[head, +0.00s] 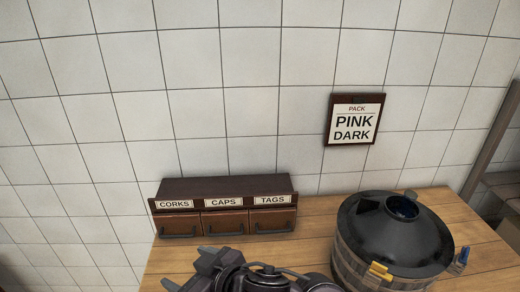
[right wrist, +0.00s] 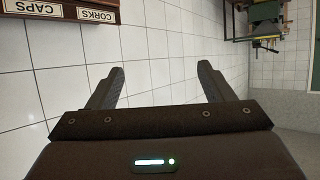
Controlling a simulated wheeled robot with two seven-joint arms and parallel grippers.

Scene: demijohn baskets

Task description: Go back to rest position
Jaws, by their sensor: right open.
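My right gripper (head: 192,272) is low in the head view, in front of the drawer unit, with its dark fingers pointing left. In the right wrist view the same gripper (right wrist: 160,78) is open, with nothing between its fingers and only tiled wall beyond. My left gripper is in neither view.
A dark drawer unit (head: 225,187) labelled CORKS, CAPS and TAGS stands on the wooden table (head: 325,208), its drawers looking shut. A basket (head: 349,262) with a black top (head: 385,240) and a yellow clip (head: 379,271) stands right. A "PINK DARK" sign (head: 355,119) hangs on the wall.

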